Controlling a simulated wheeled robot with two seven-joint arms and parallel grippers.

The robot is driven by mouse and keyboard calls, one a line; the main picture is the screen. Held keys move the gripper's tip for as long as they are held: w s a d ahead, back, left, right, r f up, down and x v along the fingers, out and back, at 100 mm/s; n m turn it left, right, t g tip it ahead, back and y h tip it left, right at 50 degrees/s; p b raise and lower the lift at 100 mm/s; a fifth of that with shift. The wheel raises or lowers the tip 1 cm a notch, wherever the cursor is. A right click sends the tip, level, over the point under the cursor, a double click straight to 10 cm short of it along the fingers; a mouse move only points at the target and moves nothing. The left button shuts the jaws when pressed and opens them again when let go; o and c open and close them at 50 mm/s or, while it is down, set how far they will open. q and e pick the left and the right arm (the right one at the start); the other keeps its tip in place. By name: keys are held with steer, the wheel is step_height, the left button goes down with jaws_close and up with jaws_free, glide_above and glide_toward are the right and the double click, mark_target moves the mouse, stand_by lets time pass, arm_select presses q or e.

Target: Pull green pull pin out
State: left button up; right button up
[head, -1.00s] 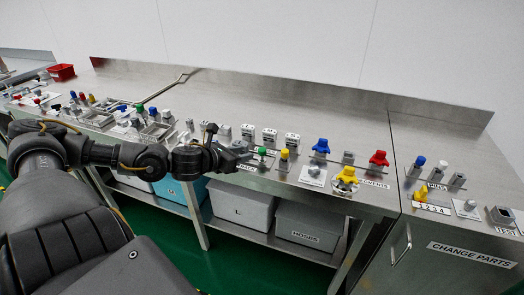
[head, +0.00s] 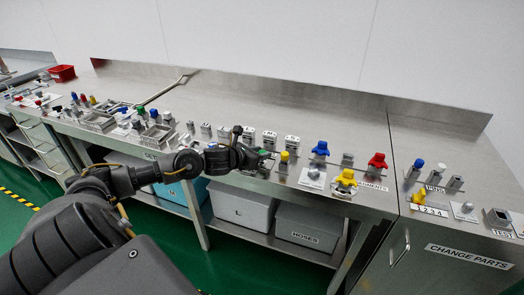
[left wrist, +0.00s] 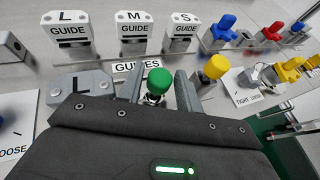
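The green pull pin (left wrist: 159,80) has a round green knob on a metal stem and stands upright in the left wrist view. My left gripper (left wrist: 160,90) is open, with one finger on each side of the pin. I cannot tell whether either finger touches it. In the head view, my left gripper (head: 264,160) is at the pin's place on the bench front, and only a bit of the green knob (head: 264,152) shows. The lower part of the pin is hidden behind the gripper body. My right gripper is in neither view.
A yellow-knobbed pin (left wrist: 216,67) stands close on the right. White guide blocks L (left wrist: 67,37), M (left wrist: 122,33) and S (left wrist: 182,32) stand behind. Blue (head: 320,149) and red (head: 377,160) knobs are farther right. The bench's back surface (head: 300,108) is clear.

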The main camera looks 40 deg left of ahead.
arm_select(q)
steer(key=shift+w+d+f, duration=0.1)
steer(key=shift+w+f, duration=0.15)
steer(key=shift+w, duration=0.4)
steer(key=shift+c, duration=0.4)
jaws_close()
steer(key=shift+r+p, duration=0.3)
steer(key=shift+r, duration=0.85)
steer(key=shift+o, duration=0.4)
jaws_free()
steer(key=shift+s, duration=0.1)
